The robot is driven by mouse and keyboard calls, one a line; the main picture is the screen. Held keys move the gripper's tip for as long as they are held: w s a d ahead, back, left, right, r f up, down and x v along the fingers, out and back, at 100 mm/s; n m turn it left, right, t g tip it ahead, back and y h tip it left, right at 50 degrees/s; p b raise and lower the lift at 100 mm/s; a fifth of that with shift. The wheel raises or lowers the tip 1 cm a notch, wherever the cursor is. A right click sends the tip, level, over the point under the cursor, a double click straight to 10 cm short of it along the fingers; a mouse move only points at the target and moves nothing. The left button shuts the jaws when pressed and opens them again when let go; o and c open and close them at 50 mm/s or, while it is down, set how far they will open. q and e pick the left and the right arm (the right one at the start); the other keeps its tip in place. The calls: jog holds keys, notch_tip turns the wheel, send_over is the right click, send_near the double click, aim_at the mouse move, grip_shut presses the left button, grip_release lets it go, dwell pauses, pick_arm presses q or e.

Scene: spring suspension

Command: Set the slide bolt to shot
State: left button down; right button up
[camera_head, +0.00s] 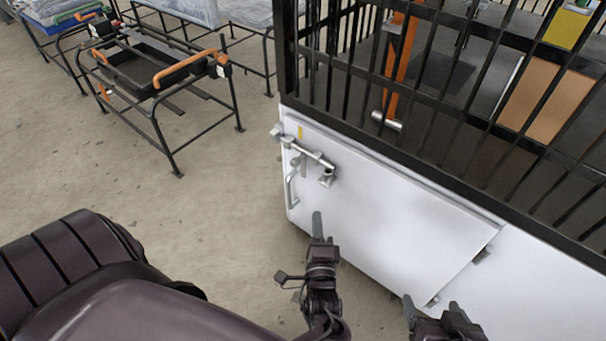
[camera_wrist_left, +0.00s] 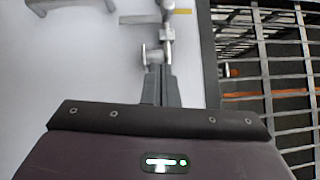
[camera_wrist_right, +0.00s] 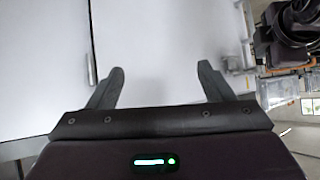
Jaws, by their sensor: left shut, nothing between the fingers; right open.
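The slide bolt (camera_head: 308,153) is a grey metal bar in brackets across the upper left corner of a white door panel (camera_head: 385,215). Its left end reaches the panel's left edge; I cannot tell whether it sits in a keeper. A knob-like piece (camera_head: 327,179) hangs at its right end. The bolt also shows in the left wrist view (camera_wrist_left: 167,32), straight ahead of my left gripper (camera_wrist_left: 160,72). That gripper (camera_head: 317,214) is shut and empty, below the bolt in the head view, with contact unclear. My right gripper (camera_head: 432,301) is open and empty, facing the white panel's lower part.
A grey pull handle (camera_head: 291,187) stands below the bolt. Black cage bars (camera_head: 430,75) rise above the panel. Hinges (camera_head: 483,255) sit at its right edge. A black-framed stand with orange handles (camera_head: 165,85) is at the back left. The floor between is clear.

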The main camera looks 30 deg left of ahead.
pick_arm(q)
jog(key=shift+a+r, duration=0.15)
jog(key=shift+r, duration=0.2)
pick_arm(e)
jog(key=shift+a+r, duration=0.1)
jog(key=shift+r, duration=0.4)
pick_arm(q)
jog(key=shift+w, duration=0.1)
pick_arm(e)
jog(key=shift+w, duration=0.15)
pick_arm(q)
jog(key=w+a+r+b, duration=0.1)
jog(key=w+a+b, duration=0.2)
jog(key=w+a, duration=0.5)
jog(key=shift+w+a+r, duration=0.15)
jog(key=shift+a+r, duration=0.2)
jog(key=shift+a, duration=0.6)
pick_arm(e)
jog(key=w+r+t+y, duration=0.2)
jog(key=r+t, duration=0.3)
jog(key=r, duration=0.5)
jog(key=w+r+t+y, duration=0.2)
jog(key=r+t, duration=0.4)
jog(key=r, duration=0.5)
jog(key=shift+w+r, duration=0.25)
jog(key=shift+w, duration=0.2)
